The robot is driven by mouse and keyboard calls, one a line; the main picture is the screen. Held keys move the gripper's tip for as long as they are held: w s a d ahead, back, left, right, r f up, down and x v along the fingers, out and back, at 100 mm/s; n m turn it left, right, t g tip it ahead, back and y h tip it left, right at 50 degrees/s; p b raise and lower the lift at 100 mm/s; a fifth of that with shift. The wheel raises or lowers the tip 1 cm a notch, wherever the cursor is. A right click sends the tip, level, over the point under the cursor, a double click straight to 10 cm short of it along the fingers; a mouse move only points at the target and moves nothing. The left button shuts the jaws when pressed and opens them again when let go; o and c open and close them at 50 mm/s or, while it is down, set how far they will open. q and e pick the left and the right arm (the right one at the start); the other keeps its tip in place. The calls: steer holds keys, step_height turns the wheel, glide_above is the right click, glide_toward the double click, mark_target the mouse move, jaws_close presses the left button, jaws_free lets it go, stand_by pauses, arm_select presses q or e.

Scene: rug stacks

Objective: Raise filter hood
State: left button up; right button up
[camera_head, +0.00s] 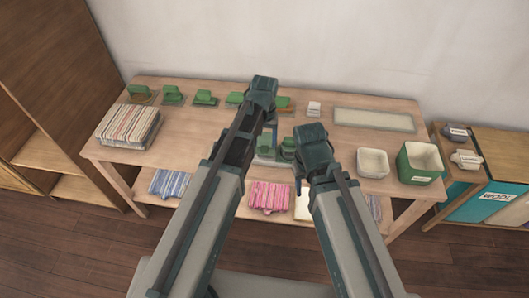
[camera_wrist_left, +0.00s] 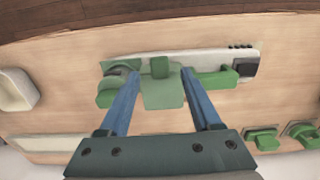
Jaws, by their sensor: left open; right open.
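A pale device (camera_wrist_left: 217,58) with green parts lies on the wooden table, partly hidden by my arms in the head view, where its green parts (camera_head: 288,148) show between them. In the left wrist view, a green flap with an upright tab (camera_wrist_left: 162,90), which looks like the filter hood, is at its middle. A green round part (camera_wrist_left: 117,82) and a green handle (camera_wrist_left: 215,79) flank it. My left gripper (camera_wrist_left: 160,76) is open, its blue fingers on either side of the flap; contact cannot be told. My right gripper (camera_head: 313,145) is open to the right of the device.
Several green tools (camera_head: 172,95) line the table's back edge. A striped rug stack (camera_head: 128,126) is at left. A pale mat (camera_head: 374,120), a white bin (camera_head: 373,162) and a green bin (camera_head: 419,163) are at right. Pink rugs (camera_head: 269,196) lie on the lower shelf.

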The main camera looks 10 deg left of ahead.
mark_target(264, 148)
arm_select(q)
steer(key=shift+f+b, duration=1.05)
steer(key=shift+f, duration=0.5)
arm_select(e)
step_height(264, 148, down, 3)
steer(key=shift+f, duration=0.1)
arm_select(q)
steer(key=shift+c, duration=0.2)
jaws_close()
steer(key=shift+w+r, duration=0.1)
